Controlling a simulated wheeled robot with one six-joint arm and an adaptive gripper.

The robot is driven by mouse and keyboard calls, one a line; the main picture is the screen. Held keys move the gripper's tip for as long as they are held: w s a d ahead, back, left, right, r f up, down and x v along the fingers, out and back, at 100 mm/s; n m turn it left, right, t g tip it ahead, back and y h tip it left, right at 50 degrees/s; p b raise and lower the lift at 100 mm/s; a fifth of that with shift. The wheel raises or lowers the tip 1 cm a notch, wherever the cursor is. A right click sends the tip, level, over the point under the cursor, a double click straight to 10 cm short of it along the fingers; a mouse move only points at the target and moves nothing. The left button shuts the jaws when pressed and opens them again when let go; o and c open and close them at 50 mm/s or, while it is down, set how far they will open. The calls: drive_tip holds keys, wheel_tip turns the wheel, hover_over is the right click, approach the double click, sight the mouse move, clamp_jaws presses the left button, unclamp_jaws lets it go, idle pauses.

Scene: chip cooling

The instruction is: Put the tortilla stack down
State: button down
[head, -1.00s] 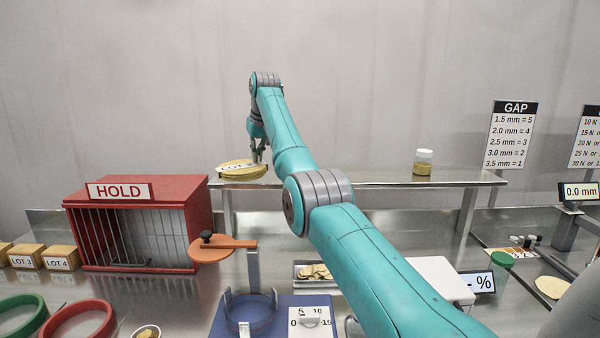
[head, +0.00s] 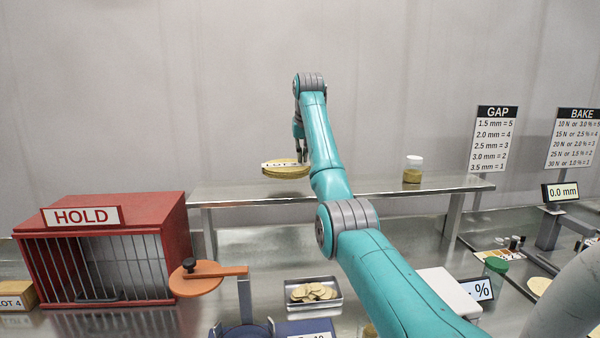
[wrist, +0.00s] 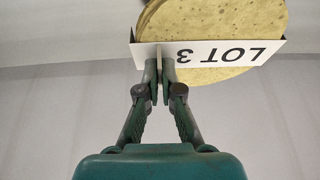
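The tortilla stack (head: 285,173) is a round yellow pile with a white label band. In the wrist view the tortilla stack (wrist: 222,22) carries a label (wrist: 222,52) reading LOT 3, seen upside down. My gripper (head: 302,155) is at the right side of the stack in the head view. In the wrist view my gripper (wrist: 160,75) has its fingers close together, shut on a thin upright part at the label. The stack appears held above the raised steel shelf (head: 240,194); the head view does not clearly show the gap beneath it.
A jar (head: 413,170) stands on the shelf to the right. The red HOLD cage (head: 110,245) stands at the left below the shelf, beside an orange paddle (head: 210,278). A tray of chips (head: 313,293) lies on the counter. The shelf's middle looks clear.

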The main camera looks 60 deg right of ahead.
sight(302, 165)
drive_tip(key=shift+f, duration=2.35)
drive_tip(key=shift+f, duration=0.15)
drive_tip(key=c, duration=1.3)
unclamp_jaws()
drive_tip(key=shift+a, duration=0.1)
